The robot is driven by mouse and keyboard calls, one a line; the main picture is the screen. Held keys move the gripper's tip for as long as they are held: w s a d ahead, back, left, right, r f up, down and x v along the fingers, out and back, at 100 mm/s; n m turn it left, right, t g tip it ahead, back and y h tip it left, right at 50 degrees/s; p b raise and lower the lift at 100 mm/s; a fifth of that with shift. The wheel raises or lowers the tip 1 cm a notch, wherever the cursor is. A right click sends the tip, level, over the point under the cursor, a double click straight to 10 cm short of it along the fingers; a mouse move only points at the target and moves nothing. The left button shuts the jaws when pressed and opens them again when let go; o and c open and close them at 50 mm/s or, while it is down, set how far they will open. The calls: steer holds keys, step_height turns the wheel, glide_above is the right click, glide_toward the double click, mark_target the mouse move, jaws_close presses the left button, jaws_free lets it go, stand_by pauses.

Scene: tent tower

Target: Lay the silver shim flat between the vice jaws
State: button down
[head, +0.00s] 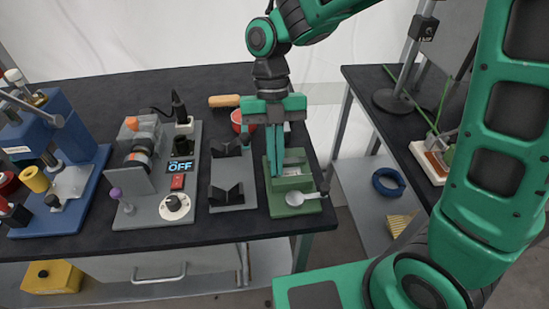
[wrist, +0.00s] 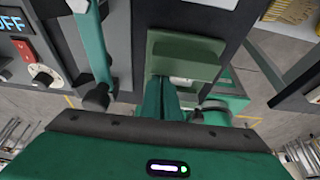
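The green vice (head: 297,207) stands at the right front edge of the dark bench. It also shows in the wrist view (wrist: 187,48). My gripper (head: 276,174) points straight down over the left part of the vice, its tips at the jaw gap. In the wrist view its two green fingers (wrist: 162,84) are close together. A small pale silver piece, seemingly the silver shim (wrist: 181,82), shows just right of the fingertips, beside the jaw. My fingers partly hide the gap. I cannot tell whether the piece is held or lies loose.
A grey plate with black V-blocks (head: 232,197) stands left of the vice. A switch panel reading OFF (head: 178,168) is farther left. A red bowl (head: 237,122) sits behind. A spoon-like silver piece (head: 302,198) lies at the vice's front. A second table (head: 362,85) is at right.

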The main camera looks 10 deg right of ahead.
steer(key=c, duration=2)
jaws_free()
steer(key=shift+f, duration=0.1)
